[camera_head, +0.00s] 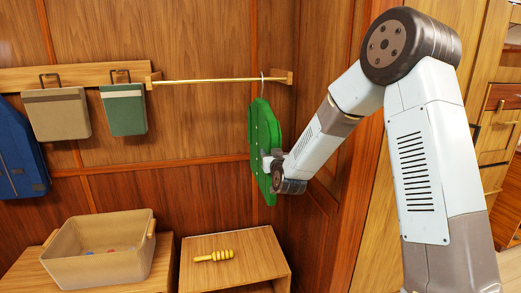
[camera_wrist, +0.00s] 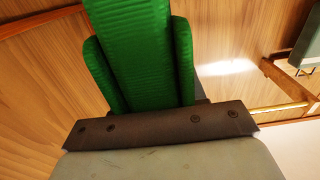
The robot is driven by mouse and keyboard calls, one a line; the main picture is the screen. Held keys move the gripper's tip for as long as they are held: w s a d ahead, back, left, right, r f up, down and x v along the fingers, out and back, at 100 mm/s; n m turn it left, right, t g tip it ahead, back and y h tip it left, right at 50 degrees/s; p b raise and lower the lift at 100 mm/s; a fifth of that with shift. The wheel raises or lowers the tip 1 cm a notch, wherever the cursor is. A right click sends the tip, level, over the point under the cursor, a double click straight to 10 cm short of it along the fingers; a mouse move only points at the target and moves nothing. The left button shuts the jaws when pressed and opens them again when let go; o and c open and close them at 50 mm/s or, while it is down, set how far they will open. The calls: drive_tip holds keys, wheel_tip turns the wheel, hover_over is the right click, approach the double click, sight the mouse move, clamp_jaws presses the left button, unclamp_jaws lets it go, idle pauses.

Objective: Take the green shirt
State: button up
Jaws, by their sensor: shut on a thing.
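The green shirt (camera_head: 262,133) hangs upright from a hanger whose hook is at the right end of a brass rail (camera_head: 215,80). My gripper (camera_head: 270,164) is at the shirt's near side, about mid-height, and is shut on it. In the wrist view the green shirt (camera_wrist: 135,50) fills the space in front of my gripper (camera_wrist: 155,118). The fingertips are hidden behind the shirt or too small to make out.
A beige bag (camera_head: 57,114), a green bag (camera_head: 124,110) and a blue bag (camera_head: 20,155) hang along the wall at left. Below stand a beige bin (camera_head: 85,258) and a wooden stand (camera_head: 225,245) with a yellow wooden object (camera_head: 214,256). A wood panel rises close right of the shirt.

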drive_tip(key=shift+r, duration=1.85)
drive_tip(key=v, duration=0.7)
idle(0.5)
